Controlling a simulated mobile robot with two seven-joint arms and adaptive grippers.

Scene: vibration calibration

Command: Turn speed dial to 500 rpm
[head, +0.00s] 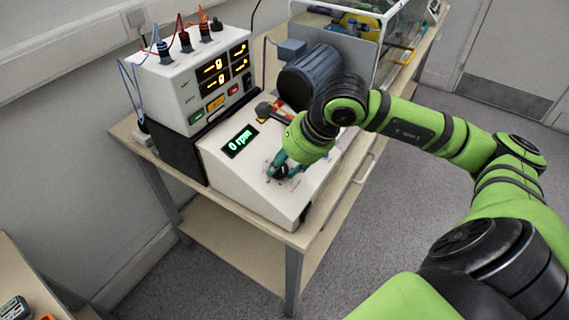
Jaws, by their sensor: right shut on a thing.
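The white control console (237,185) sits on the wooden bench with a sloped top. Its green display (240,141) reads 0 rpm. My right gripper (279,172) comes down onto the sloped panel from the right and is shut on the speed dial, which is mostly hidden by the fingers. Dark markings show on the panel around the fingers. My left gripper is not in view.
A white power supply (192,76) with orange readouts and several cables stands behind the console on a black box (177,150). A blue-grey motor (310,76) and a clear-walled enclosure (387,40) stand further back. Bare floor lies to the right.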

